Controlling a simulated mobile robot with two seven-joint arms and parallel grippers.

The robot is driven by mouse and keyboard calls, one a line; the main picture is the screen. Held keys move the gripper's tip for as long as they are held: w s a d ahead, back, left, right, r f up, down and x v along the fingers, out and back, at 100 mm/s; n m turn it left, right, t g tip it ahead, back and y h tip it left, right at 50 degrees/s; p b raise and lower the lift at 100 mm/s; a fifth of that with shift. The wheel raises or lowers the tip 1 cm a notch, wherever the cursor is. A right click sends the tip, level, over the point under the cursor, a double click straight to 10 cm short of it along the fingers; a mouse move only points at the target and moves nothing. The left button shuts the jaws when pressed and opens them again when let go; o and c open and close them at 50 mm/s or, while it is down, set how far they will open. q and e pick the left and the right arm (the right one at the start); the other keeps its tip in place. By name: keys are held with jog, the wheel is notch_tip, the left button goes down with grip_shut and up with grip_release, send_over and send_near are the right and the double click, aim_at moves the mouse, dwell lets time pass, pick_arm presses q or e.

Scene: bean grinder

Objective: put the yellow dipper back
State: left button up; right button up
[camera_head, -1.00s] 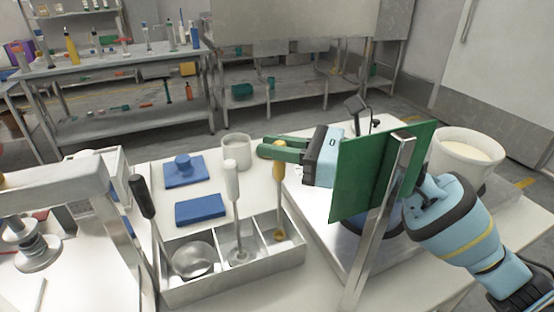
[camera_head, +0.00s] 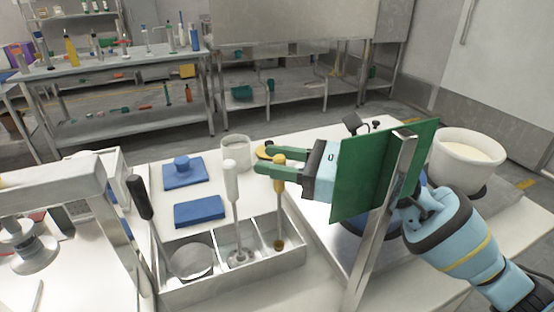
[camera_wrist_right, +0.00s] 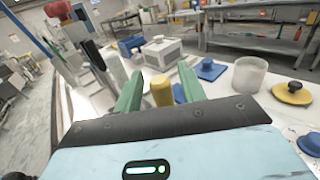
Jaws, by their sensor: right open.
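The yellow dipper (camera_head: 279,173) stands nearly upright in the right compartment of the metal holder (camera_head: 240,282), its lower end on or near the compartment floor. My right gripper (camera_head: 270,162) is open, its green fingers apart at the height of the yellow handle. In the right wrist view, the yellow handle (camera_wrist_right: 162,91) shows between the spread fingers of the gripper (camera_wrist_right: 158,92); I cannot tell whether either touches it. The left gripper is not in view.
A white-handled dipper (camera_head: 232,182) stands in the middle compartment and a black-handled one (camera_head: 142,197) leans in the left one. Blue lids (camera_head: 200,213), a pale cup (camera_head: 237,153) and a yellow lid (camera_head: 264,153) are behind. A white pot (camera_head: 466,160) stands at right.

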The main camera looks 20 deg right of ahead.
jog(key=shift+d+r, duration=0.1)
jog(key=shift+r, duration=0.05)
jog(key=b+v, duration=0.1)
jog(key=v, duration=0.6)
jog(key=shift+b, duration=0.4)
jog(key=shift+s+d, duration=0.1)
jog(key=shift+d, duration=0.05)
dwell(0.7)
